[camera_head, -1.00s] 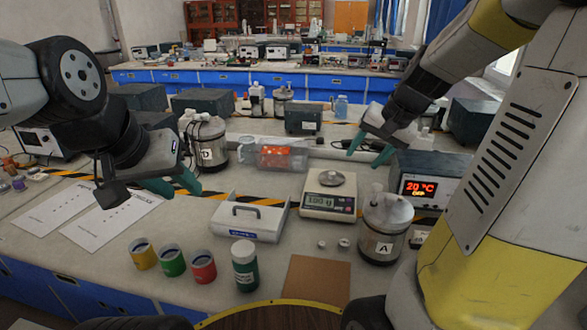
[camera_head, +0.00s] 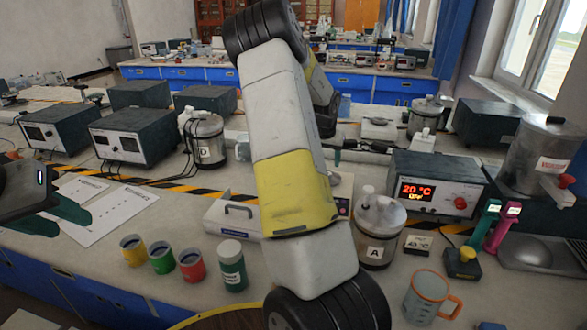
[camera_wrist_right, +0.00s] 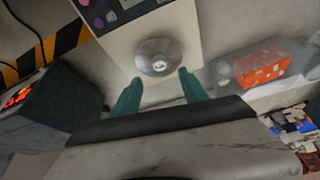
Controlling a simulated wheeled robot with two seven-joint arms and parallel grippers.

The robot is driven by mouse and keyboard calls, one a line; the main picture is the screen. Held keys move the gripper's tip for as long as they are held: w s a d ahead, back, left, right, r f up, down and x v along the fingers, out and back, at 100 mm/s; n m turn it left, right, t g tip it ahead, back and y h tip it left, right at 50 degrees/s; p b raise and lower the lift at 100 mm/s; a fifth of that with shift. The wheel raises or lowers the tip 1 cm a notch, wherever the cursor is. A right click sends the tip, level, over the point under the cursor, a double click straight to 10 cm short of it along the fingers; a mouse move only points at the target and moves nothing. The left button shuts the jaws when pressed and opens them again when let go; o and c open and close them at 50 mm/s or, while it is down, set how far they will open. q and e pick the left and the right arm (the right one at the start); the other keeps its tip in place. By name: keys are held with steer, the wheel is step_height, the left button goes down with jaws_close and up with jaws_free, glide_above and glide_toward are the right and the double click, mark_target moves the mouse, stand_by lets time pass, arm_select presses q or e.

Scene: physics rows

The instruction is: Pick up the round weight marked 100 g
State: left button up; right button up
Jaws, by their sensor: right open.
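In the right wrist view, a round silver metal piece (camera_wrist_right: 158,55) with a small marked top sits on the pale bench scale (camera_wrist_right: 187,38). Its marking is too small to read. My right gripper (camera_wrist_right: 160,90) is open and empty, its teal fingers pointing at the round piece with their tips just short of it. In the head view my right arm hides the round piece and most of the scale (camera_head: 342,188); only the scale's right side shows. My left gripper (camera_head: 55,216) is open and empty at the left edge, over the paper sheets.
In the head view, yellow (camera_head: 133,250), green (camera_head: 161,258) and red (camera_head: 190,265) cups and a green bottle (camera_head: 232,266) stand at the front. Jar A (camera_head: 379,232) and the 20 °C box (camera_head: 437,190) stand right of the scale. An orange-rimmed mug (camera_head: 431,297) is at front right.

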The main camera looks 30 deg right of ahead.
steer(key=x, duration=0.7)
steer(key=shift+w+d+f, duration=0.1)
steer(key=shift+f, duration=0.05)
steer(key=shift+c, duration=0.2)
jaws_close()
